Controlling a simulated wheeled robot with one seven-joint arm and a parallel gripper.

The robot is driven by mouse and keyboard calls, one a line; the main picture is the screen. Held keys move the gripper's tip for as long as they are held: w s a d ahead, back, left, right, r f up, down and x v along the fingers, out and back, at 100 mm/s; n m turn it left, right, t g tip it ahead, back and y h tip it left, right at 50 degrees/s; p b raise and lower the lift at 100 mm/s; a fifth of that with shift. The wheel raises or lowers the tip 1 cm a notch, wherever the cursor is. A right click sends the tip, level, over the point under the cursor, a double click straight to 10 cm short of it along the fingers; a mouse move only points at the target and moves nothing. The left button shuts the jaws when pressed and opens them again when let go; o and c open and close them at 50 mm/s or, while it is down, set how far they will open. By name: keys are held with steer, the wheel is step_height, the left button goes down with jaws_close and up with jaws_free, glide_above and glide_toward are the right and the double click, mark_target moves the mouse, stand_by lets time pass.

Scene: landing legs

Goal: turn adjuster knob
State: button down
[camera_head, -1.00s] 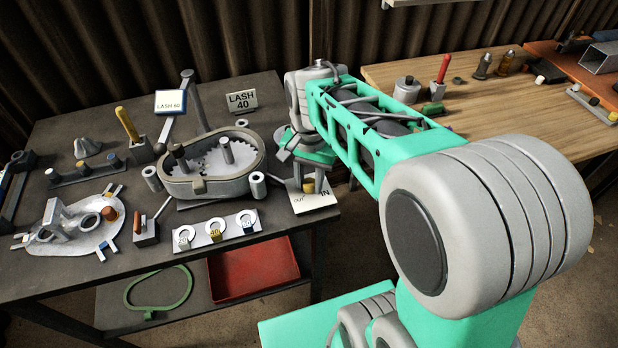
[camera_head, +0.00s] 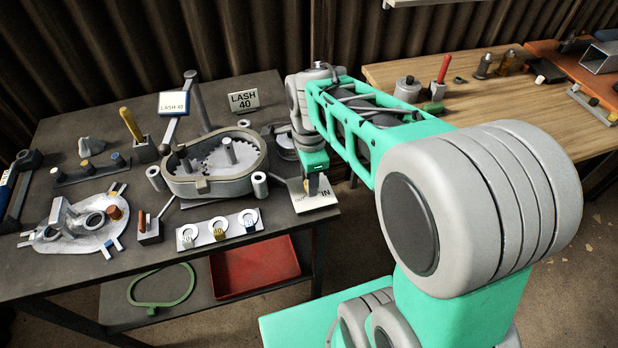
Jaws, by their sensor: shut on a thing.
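The adjuster stands at the right front of the dark bench, on a pale plate (camera_head: 312,203) marked OUT and IN. My gripper (camera_head: 317,184) points down over this plate and is shut on the adjuster knob, whose body is mostly hidden by the jaws. The readout (camera_head: 173,103) on its post shows LASH 40. The grey gear housing (camera_head: 207,187) with toothed gears inside sits left of the plate.
A white strip (camera_head: 218,230) with several numbered rings lies in front of the housing. Small grey cylinders (camera_head: 260,185) stand close beside the housing. A grey casting (camera_head: 80,225) lies at left. A wooden bench (camera_head: 480,125) is at right.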

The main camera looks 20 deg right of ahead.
steer(key=shift+r+m, duration=0.1)
steer(key=shift+m, duration=1.1)
steer(key=shift+w, duration=0.1)
steer(key=c, duration=1.1)
jaws_free()
steer(key=shift+o, duration=0.2)
step_height(320, 180, up, 8)
steer(key=shift+f, duration=0.15)
